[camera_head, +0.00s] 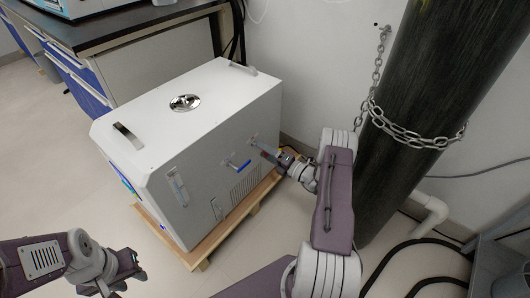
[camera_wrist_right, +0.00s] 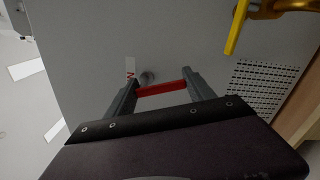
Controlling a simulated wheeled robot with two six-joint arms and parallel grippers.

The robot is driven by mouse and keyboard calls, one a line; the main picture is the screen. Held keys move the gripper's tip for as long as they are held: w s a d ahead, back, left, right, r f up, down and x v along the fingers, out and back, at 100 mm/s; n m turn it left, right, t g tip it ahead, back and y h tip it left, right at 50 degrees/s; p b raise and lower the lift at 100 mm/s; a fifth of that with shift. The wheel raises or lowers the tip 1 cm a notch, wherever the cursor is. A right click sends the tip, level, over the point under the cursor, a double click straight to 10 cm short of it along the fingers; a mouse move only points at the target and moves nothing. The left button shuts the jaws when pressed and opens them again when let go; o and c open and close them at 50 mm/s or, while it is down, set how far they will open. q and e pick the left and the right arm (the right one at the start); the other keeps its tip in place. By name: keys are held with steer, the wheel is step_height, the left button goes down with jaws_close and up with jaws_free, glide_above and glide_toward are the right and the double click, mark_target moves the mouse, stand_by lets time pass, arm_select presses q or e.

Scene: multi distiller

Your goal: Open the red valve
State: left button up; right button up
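The white distiller box (camera_head: 190,120) stands on a low wooden pallet. The red valve handle (camera_wrist_right: 162,88) is a flat red bar on the box's grey-looking panel in the right wrist view. In the head view only a small bit of red (camera_head: 264,154) shows by the gripper. My right gripper (camera_wrist_right: 162,91) reaches the panel with its fingers spread, one near each end of the red bar. The bar spans the gap; whether the fingers touch it is unclear. My left gripper (camera_head: 130,274) is low at the left, its fingers apart and empty, away from the box.
A blue lever (camera_head: 240,166) and a flow gauge (camera_head: 178,187) sit on the same panel. A yellow lever (camera_wrist_right: 236,27) is close in the wrist view, beside a vent grille (camera_wrist_right: 257,88). A chained dark cylinder (camera_head: 430,100) stands right of my right arm. Floor is free at the left.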

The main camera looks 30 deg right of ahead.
steer(key=c, duration=0.3)
steer(key=shift+c, duration=0.2)
steer(key=n, duration=0.1)
steer(key=n+p, duration=0.1)
steer(key=shift+w+d+r+n+p, duration=0.1)
steer(key=shift+d+r+n+p, duration=0.15)
steer(key=shift+n+p, duration=0.15)
steer(key=n, duration=0.1)
steer(key=n+p, duration=0.1)
steer(key=n, duration=0.1)
steer(key=shift+w+d+r+n, duration=0.1)
steer(key=shift+d+r+n, duration=0.15)
steer(key=shift+r+n, duration=0.1)
steer(key=n+p, duration=0.1)
steer(key=n, duration=0.1)
steer(key=n+p, duration=0.1)
steer(key=n, duration=0.1)
steer(key=shift+d+r, duration=0.15)
steer(key=shift+r, duration=0.25)
steer(key=shift+r+n+p, duration=0.15)
steer(key=shift+n+p, duration=0.25)
steer(key=shift+n, duration=0.5)
steer(key=shift+r+n+p, duration=0.15)
steer(key=shift+n+p, duration=0.2)
steer(key=shift+n, duration=0.8)
